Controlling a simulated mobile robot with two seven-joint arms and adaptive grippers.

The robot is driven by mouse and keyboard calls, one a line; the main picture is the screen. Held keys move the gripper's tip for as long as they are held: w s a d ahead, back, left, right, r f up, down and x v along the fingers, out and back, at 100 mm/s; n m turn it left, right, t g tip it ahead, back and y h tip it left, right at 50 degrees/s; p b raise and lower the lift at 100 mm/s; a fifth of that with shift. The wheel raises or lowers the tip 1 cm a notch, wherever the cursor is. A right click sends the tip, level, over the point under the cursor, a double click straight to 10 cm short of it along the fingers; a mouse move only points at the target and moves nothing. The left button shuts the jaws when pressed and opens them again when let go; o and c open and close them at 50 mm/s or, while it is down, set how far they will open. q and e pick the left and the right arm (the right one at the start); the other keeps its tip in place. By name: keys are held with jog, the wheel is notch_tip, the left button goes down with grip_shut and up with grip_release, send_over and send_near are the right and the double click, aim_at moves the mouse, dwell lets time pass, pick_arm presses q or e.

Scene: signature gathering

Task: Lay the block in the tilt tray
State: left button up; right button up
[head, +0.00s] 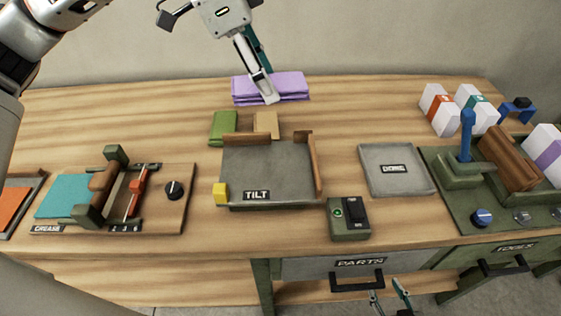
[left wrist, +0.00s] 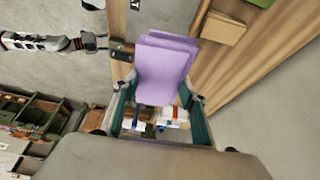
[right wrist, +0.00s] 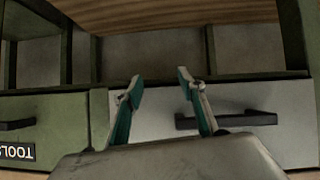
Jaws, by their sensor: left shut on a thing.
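The block, a purple stack of folded sheets (head: 293,85), is at the back edge of the table in the head view. My left gripper (head: 267,88) is shut on it from above. In the left wrist view the purple block (left wrist: 163,68) sits between the two teal fingers (left wrist: 160,112). I cannot tell whether it touches the table. The tilt tray (head: 265,170), grey with a brown wall on its right and a "TILT" label, is empty, in front of the block. My right gripper (head: 389,301) is low before the drawers; the right wrist view shows its fingers (right wrist: 158,82) apart and empty.
Green (head: 224,125) and tan (head: 266,123) pieces lie between block and tray. A yellow piece (head: 221,194) is at the tray's front left corner. A switch box (head: 348,220) stands front right, a grey plate (head: 397,168) right, the crease station (head: 120,195) left.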

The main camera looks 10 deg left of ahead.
pick_arm(q)
jog(key=shift+d+r+m, duration=0.2)
jog(key=shift+r+m, duration=0.1)
jog(key=shift+r, duration=0.15)
jog(key=shift+f, duration=0.15)
jog(key=b, duration=0.4)
send_over(278, 164)
jog(key=a, duration=0.2)
jog(key=f, duration=1.4)
jog(key=shift+s+d+f, duration=0.2)
jog(key=shift+d+f, duration=0.05)
jog(key=shift+f, duration=0.1)
jog(key=shift+f+b, duration=0.55)
jog(key=shift+f, duration=1.9)
jog(key=shift+r, duration=0.1)
jog(key=o, duration=1.2)
